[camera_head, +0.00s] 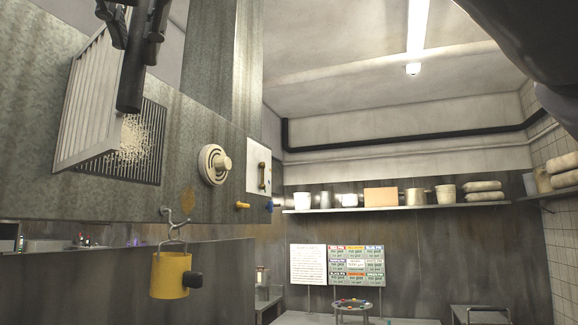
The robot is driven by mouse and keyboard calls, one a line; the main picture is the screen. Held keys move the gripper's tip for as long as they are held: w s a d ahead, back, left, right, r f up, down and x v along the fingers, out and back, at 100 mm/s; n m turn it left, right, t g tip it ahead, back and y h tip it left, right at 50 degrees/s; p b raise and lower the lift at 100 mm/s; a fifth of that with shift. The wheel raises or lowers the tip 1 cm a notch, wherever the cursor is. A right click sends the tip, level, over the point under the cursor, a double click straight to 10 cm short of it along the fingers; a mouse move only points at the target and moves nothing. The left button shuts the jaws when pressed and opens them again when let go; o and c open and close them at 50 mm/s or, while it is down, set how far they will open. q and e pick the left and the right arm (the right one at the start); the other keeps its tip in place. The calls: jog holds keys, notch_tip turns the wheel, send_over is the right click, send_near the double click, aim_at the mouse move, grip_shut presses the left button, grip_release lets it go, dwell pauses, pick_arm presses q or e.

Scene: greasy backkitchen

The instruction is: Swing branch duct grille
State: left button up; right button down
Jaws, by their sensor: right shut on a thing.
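The duct grille (88,100), a pale slatted panel, stands swung out from the wall on the left. Behind it shows the dark grid of the duct opening (150,150), with a pale speckled patch on it. My right gripper (132,22) is at the top left, partly cut off by the frame. It is shut on a dark upright bar (131,78) in front of the grille's free edge. I cannot tell how the bar joins the grille. My left gripper is not in view.
A round white vent (214,165) and a switch plate (258,166) are right of the opening. A yellow can (170,275) hangs from a hook (176,222) below. A shelf (400,206) with pots runs along the back wall. The middle of the room looks open.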

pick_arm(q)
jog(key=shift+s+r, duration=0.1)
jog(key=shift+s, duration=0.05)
pick_arm(e)
jog(key=shift+a+r, duration=0.1)
jog(key=shift+r, duration=0.2)
jog(key=c, duration=2)
grip_release()
jog(key=shift+o, duration=0.6)
jog(key=shift+a, duration=0.2)
jog(key=shift+o, duration=1.4)
jog(key=shift+w+a+f, duration=0.25)
jog(key=shift+w+a, duration=0.1)
jog(key=shift+a, duration=0.4)
jog(key=shift+o, duration=0.8)
jog(key=shift+w+a+f, duration=0.15)
jog(key=shift+w+a, duration=0.15)
jog(key=shift+a, duration=0.15)
send_near(120, 63)
jog(key=v, duration=0.7)
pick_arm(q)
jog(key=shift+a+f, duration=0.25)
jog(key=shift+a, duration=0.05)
pick_arm(e)
jog(key=shift+w+d+f, duration=0.1)
jog(key=shift+w+f, duration=0.05)
jog(key=shift+w, duration=0.05)
